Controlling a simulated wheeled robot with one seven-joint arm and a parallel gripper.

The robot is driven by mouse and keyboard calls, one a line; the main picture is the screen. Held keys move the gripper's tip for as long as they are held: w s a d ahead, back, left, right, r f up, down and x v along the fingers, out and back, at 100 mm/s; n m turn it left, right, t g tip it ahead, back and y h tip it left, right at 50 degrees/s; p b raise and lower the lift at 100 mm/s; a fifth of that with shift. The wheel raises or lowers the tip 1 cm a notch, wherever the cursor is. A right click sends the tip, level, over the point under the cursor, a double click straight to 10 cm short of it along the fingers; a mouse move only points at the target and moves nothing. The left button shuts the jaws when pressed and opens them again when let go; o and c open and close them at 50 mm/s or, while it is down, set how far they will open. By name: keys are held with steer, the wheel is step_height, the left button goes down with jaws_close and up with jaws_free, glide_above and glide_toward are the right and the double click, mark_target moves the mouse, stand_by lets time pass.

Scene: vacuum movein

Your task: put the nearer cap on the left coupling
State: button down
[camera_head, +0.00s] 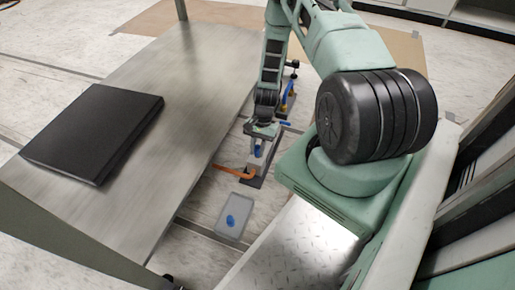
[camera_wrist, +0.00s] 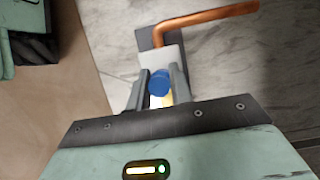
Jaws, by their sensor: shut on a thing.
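My gripper (camera_head: 258,146) is low in the gap beside the metal table, above a grey block (camera_head: 252,163) with a copper pipe. In the wrist view, my gripper (camera_wrist: 161,87) is shut on a blue cap (camera_wrist: 159,80), which sits between the two fingers. The grey block (camera_wrist: 147,59) is just beyond the cap; I cannot tell whether they touch. Another blue cap (camera_head: 232,220) lies in a grey tray (camera_head: 229,203) on the floor, nearer to the camera. I cannot clearly make out the left coupling; the gripper hides much of that area.
The copper pipe (camera_head: 235,175) sticks out left from the block and also shows in the wrist view (camera_wrist: 215,20). A metal table (camera_head: 165,90) with a black flat case (camera_head: 93,130) stands to the left. Another device with blue and yellow parts (camera_head: 289,97) stands behind my gripper.

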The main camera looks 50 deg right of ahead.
steer(key=shift+f, duration=0.1)
steer(key=c, duration=0.7)
jaws_free()
step_height(320, 180, up, 16)
steer(key=p, duration=1.4)
stand_by(0.4)
